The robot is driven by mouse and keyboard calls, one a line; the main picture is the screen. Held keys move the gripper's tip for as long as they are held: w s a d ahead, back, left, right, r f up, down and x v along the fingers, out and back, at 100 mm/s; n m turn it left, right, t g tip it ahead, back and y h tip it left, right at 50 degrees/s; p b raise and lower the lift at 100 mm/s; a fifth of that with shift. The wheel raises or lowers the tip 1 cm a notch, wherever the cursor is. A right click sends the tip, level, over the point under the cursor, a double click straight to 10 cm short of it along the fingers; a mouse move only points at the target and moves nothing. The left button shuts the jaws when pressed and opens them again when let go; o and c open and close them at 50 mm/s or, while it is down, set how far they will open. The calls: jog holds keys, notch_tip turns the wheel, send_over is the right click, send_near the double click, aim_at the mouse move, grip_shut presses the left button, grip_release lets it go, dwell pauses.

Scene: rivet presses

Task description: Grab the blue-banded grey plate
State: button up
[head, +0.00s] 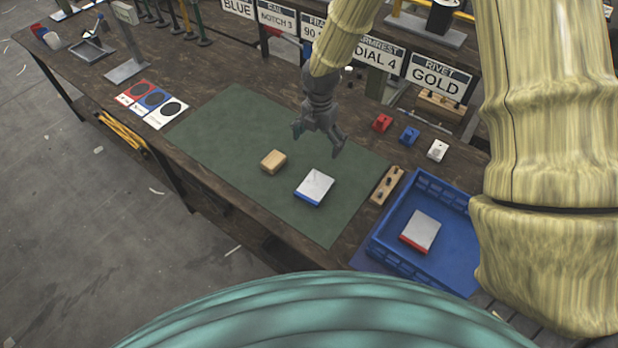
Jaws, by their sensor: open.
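The blue-banded grey plate (315,186) lies flat on the green mat (232,130), with its blue band along the near edge. My gripper (317,142) is open and empty above the mat, beyond the plate and apart from it. Its fingers point down toward the mat. A second grey plate with a red band (421,231) lies in the blue crate (451,196) to the right.
A tan block (273,160) sits just left of the plate. A wooden strip with holes (386,186) stands between mat and crate. Red (382,123), blue (409,136) and white (437,150) small blocks stand behind. The mat's left part is clear.

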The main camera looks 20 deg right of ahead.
jog(key=f, duration=0.2)
jog(key=b, duration=0.8)
send_over(315, 186)
jog(key=shift+s+d+f, duration=0.1)
jog(key=shift+f, duration=3.25)
jog(key=shift+s+d+f, duration=0.1)
jog(key=shift+f, duration=3.25)
jog(key=shift+w+a+f+p, duration=0.1)
jog(key=shift+w+f+p, duration=0.05)
jog(key=shift+f+p, duration=0.5)
jog(key=shift+w+a+f+p, duration=0.1)
jog(key=shift+f+p, duration=0.5)
jog(key=shift+p, duration=0.05)
jog(key=shift+f+p, duration=0.45)
jog(key=shift+f, duration=0.9)
jog(key=c, duration=1.5)
